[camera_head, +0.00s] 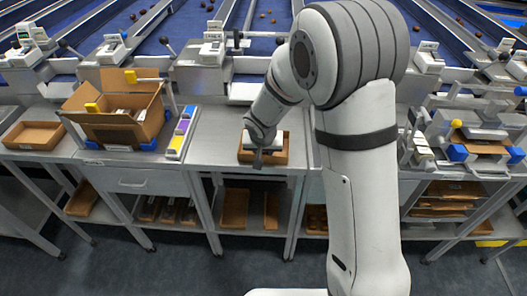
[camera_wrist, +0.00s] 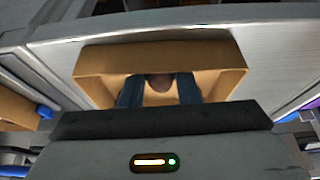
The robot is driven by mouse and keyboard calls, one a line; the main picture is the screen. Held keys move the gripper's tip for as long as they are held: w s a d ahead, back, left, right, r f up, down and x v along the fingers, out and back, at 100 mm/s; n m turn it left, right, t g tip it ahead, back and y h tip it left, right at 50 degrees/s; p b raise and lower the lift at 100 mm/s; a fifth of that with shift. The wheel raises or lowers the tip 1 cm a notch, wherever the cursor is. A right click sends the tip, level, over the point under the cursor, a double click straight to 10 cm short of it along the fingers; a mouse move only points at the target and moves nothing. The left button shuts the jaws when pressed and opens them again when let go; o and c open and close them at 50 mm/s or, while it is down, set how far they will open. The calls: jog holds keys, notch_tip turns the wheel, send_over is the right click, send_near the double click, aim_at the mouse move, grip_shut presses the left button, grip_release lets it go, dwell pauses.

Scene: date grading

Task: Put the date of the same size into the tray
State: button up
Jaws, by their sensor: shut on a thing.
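The tray (camera_head: 281,158) is a small open brown cardboard tray on the metal bench, left of my arm. In the wrist view the tray (camera_wrist: 92,62) lies straight below my gripper (camera_wrist: 160,90). The two dark fingers reach down over its inside. A brown rounded date (camera_wrist: 160,82) shows between the fingertips, and they are shut on it. Most of the date is hidden by the fingers and the gripper body. In the head view my gripper (camera_head: 258,155) is over the tray and covers much of it. I cannot tell whether the date touches the tray floor.
A larger open carton (camera_head: 115,125) stands on the bench to the left, beside a strip with coloured panels (camera_head: 181,133). A flat brown tray (camera_head: 34,135) is at the far left. Sorting lanes with dates run behind. Bare bench lies left of the tray.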

notch_tip(320, 180, up, 9)
jog(key=shift+d+r, duration=0.1)
jog(key=shift+r, duration=0.1)
jog(key=d+r+p, duration=0.2)
jog(key=d, duration=0.6)
jog(key=d+r+p, duration=0.2)
jog(key=d+r, duration=0.1)
jog(key=d, duration=0.5)
jog(key=d+f+b, duration=0.2)
jog(key=d+b, duration=0.1)
jog(key=d, duration=0.4)
jog(key=d+f+b, duration=0.2)
jog(key=d+b, duration=0.2)
jog(key=d, duration=0.4)
jog(key=shift+d+f, duration=0.25)
jog(key=shift+f, duration=0.15)
jog(key=shift+w, duration=0.1)
jog(key=shift+w+a, duration=0.1)
jog(key=shift+w, duration=0.1)
